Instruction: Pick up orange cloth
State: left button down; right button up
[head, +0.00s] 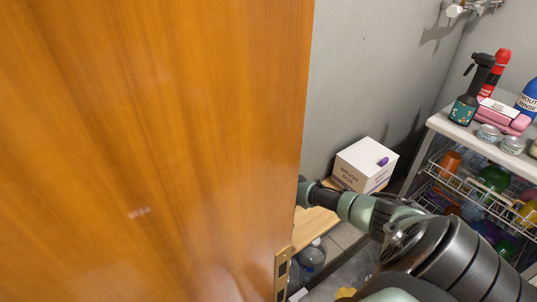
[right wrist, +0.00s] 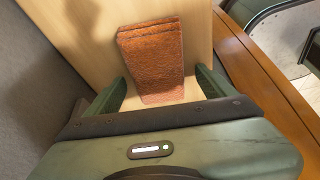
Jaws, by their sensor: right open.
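The orange cloth (right wrist: 152,62) shows in the right wrist view as a folded, rough, rust-orange slab on a pale wooden surface (right wrist: 90,35). My right gripper (right wrist: 160,88) is open, with one green finger on each side of the cloth's near end. I cannot tell whether the fingers touch it. In the head view my right arm reaches left behind the wooden door, which hides the gripper and the cloth. My left gripper is not in view.
A large orange-brown wooden door (head: 150,140) fills the left of the head view. A white box (head: 366,165) stands beyond my right arm. At right, a white rack (head: 470,140) carries bottles and tins, with wire baskets below.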

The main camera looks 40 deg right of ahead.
jog(key=shift+d+f+b, duration=0.15)
jog(key=shift+f+b, duration=0.15)
jog(key=shift+b, duration=0.05)
dwell(0.6)
jog(key=c, duration=1.5)
jog(key=shift+o, duration=0.2)
jog(key=shift+r+p, duration=0.45)
jog(key=shift+p, duration=0.05)
notch_tip(320, 180, up, 8)
jog(key=p, duration=0.6)
jog(key=shift+s, duration=0.15)
jog(key=shift+s+d+f, duration=0.5)
jog(key=shift+s+d, duration=0.15)
jog(key=shift+s, duration=0.2)
jog(key=s+d+p, duration=0.2)
jog(key=s+d, duration=0.9)
jog(key=s, duration=0.2)
jog(key=shift+s+p, duration=0.3)
jog(key=shift+f, duration=0.1)
